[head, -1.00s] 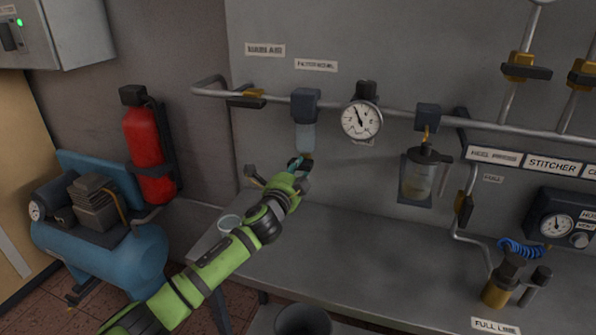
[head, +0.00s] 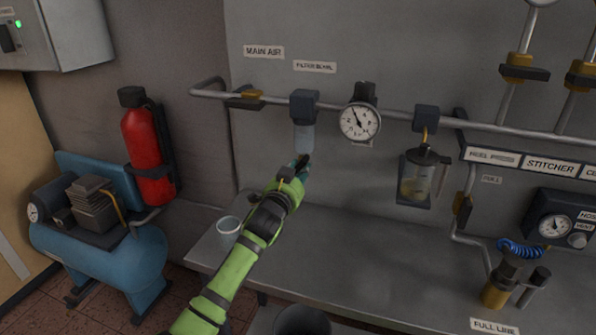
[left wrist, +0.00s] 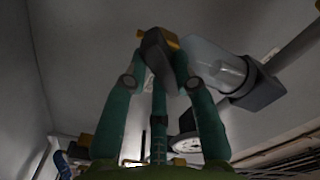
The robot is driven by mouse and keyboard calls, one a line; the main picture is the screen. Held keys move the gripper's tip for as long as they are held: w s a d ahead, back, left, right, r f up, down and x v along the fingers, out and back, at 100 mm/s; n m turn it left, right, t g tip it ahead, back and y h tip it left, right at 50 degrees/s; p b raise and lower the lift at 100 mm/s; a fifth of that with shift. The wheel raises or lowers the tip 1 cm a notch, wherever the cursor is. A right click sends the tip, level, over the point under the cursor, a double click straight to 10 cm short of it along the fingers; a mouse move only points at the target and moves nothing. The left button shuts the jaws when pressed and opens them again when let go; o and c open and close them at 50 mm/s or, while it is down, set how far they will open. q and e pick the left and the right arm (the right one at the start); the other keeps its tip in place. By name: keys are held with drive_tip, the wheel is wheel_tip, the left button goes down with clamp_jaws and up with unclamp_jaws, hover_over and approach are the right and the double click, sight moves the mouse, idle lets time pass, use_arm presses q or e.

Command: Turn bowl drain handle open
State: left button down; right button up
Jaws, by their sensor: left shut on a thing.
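The filter bowl (head: 304,138) is a clear cup hanging under a dark filter head (head: 304,104) on the wall pipe, below the "FILTER BOWL" label. My left gripper (head: 303,165) is just beneath it and hides the drain in the head view. In the left wrist view, the clear bowl (left wrist: 213,63) lies right of the fingers. There my left gripper (left wrist: 160,72) has its teal fingers shut around the dark drain handle (left wrist: 155,48), which has a yellow part behind it. The handle's exact angle is hard to tell. My right gripper is not in view.
A pressure gauge (head: 360,122) and a lubricator bowl (head: 416,178) hang to the right on the same pipe. A yellow-and-black valve (head: 245,98) is at the left. A pale cup (head: 229,226) stands on the grey bench (head: 380,255) near my forearm.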

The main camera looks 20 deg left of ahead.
use_arm(q)
drive_tip(key=n+p, duration=0.1)
drive_tip(key=n, duration=0.3)
drive_tip(key=shift+d+n, duration=0.1)
drive_tip(key=shift+n, duration=0.2)
drive_tip(key=shift+r+n+p, duration=0.1)
drive_tip(key=shift+n+p, duration=0.25)
drive_tip(key=shift+n, duration=1.05)
drive_tip(key=c, duration=1)
unclamp_jaws()
drive_tip(key=shift+s, duration=0.1)
drive_tip(key=s, duration=1.2)
drive_tip(key=shift+a, duration=0.25)
